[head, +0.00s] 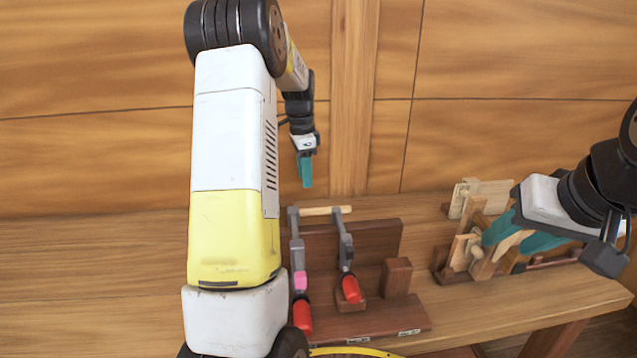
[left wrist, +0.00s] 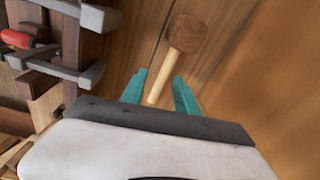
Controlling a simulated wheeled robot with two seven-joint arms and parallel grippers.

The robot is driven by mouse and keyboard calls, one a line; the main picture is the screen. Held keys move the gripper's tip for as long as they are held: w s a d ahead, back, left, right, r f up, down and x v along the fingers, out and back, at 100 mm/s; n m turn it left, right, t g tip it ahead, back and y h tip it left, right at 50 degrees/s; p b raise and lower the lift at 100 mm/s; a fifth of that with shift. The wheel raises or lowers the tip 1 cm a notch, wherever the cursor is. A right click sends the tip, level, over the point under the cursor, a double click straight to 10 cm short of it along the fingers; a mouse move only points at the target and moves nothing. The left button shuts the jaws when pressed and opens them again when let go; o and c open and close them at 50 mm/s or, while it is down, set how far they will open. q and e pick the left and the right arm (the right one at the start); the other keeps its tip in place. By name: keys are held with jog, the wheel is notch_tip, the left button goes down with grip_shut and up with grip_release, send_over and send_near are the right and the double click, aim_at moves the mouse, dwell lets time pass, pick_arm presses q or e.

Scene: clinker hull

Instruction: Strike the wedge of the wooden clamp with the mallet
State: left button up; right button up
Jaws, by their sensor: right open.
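My right gripper (head: 518,238) is open beside a cluster of wooden parts, apparently the wooden clamp (head: 470,240). A pale wooden piece (head: 510,243) shows between its fingers. I cannot tell for sure which piece is the wedge.
A dark wooden fixture (head: 385,318) with two grey clamps with red handles (head: 350,288) stands mid-bench. A plank wall (head: 480,60) rises behind. My left arm covers part of the bench (head: 90,260); bare bench shows left of it.

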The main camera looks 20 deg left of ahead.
pick_arm(q)
jog(key=m+g, duration=0.1)
jog(key=m, duration=0.1)
send_over(301, 209)
notch_tip(301, 209, down, 6)
jog(key=shift+r, duration=0.2)
jog(key=shift+f, duration=4.4)
grip_shut()
jog(key=shift+r, duration=0.35)
jog(key=shift+r, duration=0.3)
